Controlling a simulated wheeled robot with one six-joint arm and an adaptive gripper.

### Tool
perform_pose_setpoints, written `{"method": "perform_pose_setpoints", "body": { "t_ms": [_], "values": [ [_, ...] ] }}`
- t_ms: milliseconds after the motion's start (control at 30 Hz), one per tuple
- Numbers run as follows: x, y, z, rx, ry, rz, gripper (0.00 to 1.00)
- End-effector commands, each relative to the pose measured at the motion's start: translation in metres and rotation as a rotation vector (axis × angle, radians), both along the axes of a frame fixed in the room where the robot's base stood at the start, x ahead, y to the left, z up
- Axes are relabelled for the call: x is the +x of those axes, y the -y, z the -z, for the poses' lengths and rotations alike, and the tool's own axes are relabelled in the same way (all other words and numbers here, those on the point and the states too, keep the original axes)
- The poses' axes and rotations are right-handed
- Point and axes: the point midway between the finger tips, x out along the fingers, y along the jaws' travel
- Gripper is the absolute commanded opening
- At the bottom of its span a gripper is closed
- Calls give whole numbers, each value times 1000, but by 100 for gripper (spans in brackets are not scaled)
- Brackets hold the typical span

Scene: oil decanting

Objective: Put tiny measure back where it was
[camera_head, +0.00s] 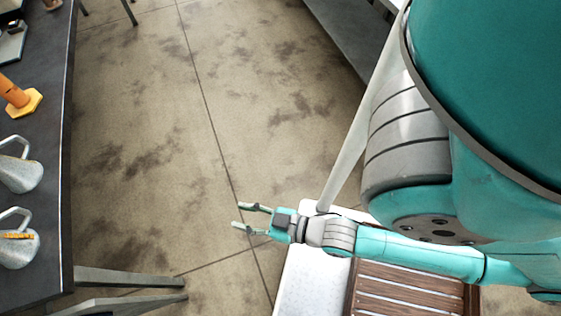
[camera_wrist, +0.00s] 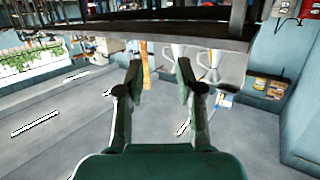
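My gripper (camera_head: 243,216) is open and empty over the floor, to the right of the dark table (camera_head: 52,165). Its two fingers also stand apart in the wrist view (camera_wrist: 160,76). Two grey metal measures with handles stand on the table at the left: one farther measure (camera_head: 22,176) and one nearer measure (camera_head: 18,250) with an orange-yellow band. I cannot tell which, if either, is the tiny measure. The wrist view looks upside down, with the table (camera_wrist: 120,30) along the top and pale metal vessels (camera_wrist: 228,64) beyond the fingers.
An orange cone-like object (camera_head: 18,97) stands on the table behind the measures. Table or stand legs (camera_head: 130,278) reach out over the floor at the lower left. A slatted wooden piece (camera_head: 410,290) lies below my arm. The floor (camera_head: 150,130) between is clear.

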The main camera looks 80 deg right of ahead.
Motion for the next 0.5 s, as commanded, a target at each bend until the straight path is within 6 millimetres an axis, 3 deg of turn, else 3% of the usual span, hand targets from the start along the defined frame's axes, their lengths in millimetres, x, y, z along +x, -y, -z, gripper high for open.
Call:
{"method": "perform_pose_setpoints", "body": {
  "t_ms": [33, 200, 333, 500],
  "values": [
    [-19, 0, -5, -1, -16, -1, 36],
    [-65, -1, -27, -2, -42, -4, 36],
    [-87, -1, -42, -3, -55, -6, 36],
    [-99, -2, -51, -3, -61, -8, 36]
  ]
}}
